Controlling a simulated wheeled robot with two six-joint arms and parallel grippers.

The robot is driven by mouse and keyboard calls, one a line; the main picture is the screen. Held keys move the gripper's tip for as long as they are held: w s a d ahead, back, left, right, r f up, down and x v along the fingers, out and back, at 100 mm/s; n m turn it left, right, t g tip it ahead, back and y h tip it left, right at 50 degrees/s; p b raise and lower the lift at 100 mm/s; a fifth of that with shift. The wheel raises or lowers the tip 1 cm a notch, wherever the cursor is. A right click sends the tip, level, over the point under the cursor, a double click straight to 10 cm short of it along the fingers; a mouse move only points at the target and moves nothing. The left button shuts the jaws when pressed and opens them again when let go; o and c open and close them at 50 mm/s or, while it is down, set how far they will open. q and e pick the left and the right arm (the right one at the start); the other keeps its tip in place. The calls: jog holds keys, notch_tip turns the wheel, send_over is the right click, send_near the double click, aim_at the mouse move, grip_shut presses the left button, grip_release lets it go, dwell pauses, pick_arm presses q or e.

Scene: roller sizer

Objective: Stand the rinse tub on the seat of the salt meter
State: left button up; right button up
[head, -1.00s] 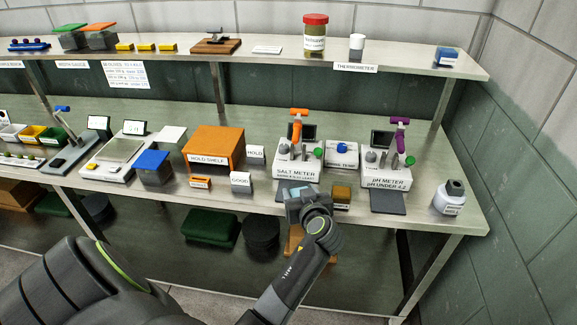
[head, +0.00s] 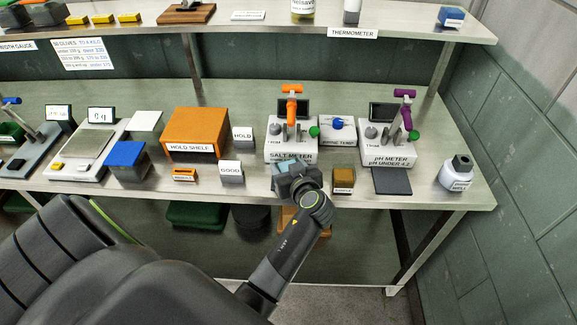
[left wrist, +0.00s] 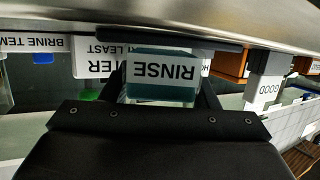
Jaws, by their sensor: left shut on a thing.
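My left gripper (head: 288,174) is shut on the rinse tub, close in front of the salt meter (head: 291,142). In the left wrist view the rinse tub (left wrist: 160,91), a small teal tub with a white RINSE label, sits between the two fingers; that view is upside down. In the head view the tub is mostly hidden by the gripper. The salt meter is white with an orange handle on top. A thin dark plate (left wrist: 155,36), apparently its seat, lies just under the tub. I cannot tell whether they touch. My right gripper is not in view.
The pH meter (head: 388,150) with a dark pad (head: 392,181) stands to the right. A small brown block (head: 344,180) is close right of my gripper. The GOOD sign (head: 231,172) and orange HOLD SHELF (head: 196,130) are left. A white bottle (head: 456,174) stands far right.

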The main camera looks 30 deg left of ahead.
pick_arm(q)
jog(key=shift+s+d, duration=0.1)
jog(key=shift+d, duration=0.2)
jog(key=o, duration=0.6)
jog(key=shift+b, duration=0.3)
jog(key=o, duration=0.4)
jog(key=shift+a+f, duration=0.1)
jog(key=shift+a, duration=0.05)
jog(key=shift+o, duration=0.2)
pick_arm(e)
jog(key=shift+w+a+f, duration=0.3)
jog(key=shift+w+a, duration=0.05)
